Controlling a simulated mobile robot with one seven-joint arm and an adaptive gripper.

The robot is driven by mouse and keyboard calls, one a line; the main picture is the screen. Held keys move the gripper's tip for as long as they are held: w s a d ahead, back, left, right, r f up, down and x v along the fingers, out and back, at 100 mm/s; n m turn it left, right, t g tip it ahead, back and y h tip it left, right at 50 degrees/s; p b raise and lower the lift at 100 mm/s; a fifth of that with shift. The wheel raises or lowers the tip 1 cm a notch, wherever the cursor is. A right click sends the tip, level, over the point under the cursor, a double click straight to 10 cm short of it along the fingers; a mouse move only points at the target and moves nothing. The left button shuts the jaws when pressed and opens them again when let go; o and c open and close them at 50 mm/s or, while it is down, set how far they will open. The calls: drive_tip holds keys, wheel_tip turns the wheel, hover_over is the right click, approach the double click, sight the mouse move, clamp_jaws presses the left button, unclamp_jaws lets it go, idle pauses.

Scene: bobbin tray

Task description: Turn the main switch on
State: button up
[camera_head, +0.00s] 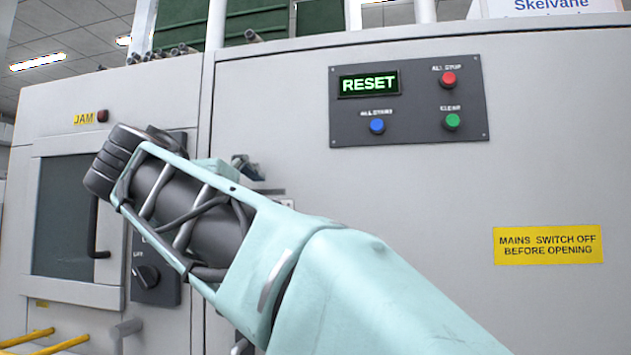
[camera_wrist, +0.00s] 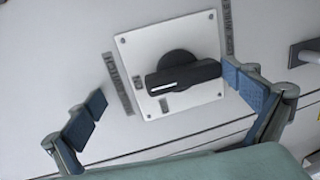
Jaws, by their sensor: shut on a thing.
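The main switch is a black rotary handle (camera_wrist: 183,76) on a white square plate (camera_wrist: 128,45) in the wrist view. The handle lies nearly level in that view, its white mark toward the left end. Small marks on the plate are too small to read. My gripper (camera_wrist: 168,104) has one finger on each side of the handle. The right fingertip meets the handle's right end; a gap shows between the left fingertip and the handle in this view. My gripper is shut on the handle. In the head view my arm hides most of the switch and gripper.
A panel with a lit RESET sign (camera_head: 369,84) and several buttons is at upper right. A second rotary switch (camera_head: 147,277) and a door with a dark window (camera_head: 62,215) are at left. A yellow warning label (camera_head: 548,245) is at right. A bracket (camera_wrist: 305,53) juts beside the right finger.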

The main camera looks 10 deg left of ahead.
wheel_tip(320, 180, up, 8)
drive_tip(key=s+t, duration=0.1)
drive_tip(key=t, duration=0.1)
drive_tip(key=shift+s+y, duration=0.3)
drive_tip(key=shift+y, duration=0.1)
drive_tip(key=shift+g+h, duration=0.3)
drive_tip(key=shift+g, duration=0.5)
drive_tip(key=f, duration=0.6)
drive_tip(key=shift+w+a+f, duration=0.1)
drive_tip(key=shift+w+f, duration=0.1)
drive_tip(key=shift+c, duration=0.4)
drive_tip(key=s, duration=1.2)
drive_tip(key=shift+s+a+f, duration=0.25)
drive_tip(key=shift+a+f, duration=0.1)
drive_tip(key=shift+f, duration=0.05)
drive_tip(key=shift+p, duration=0.4)
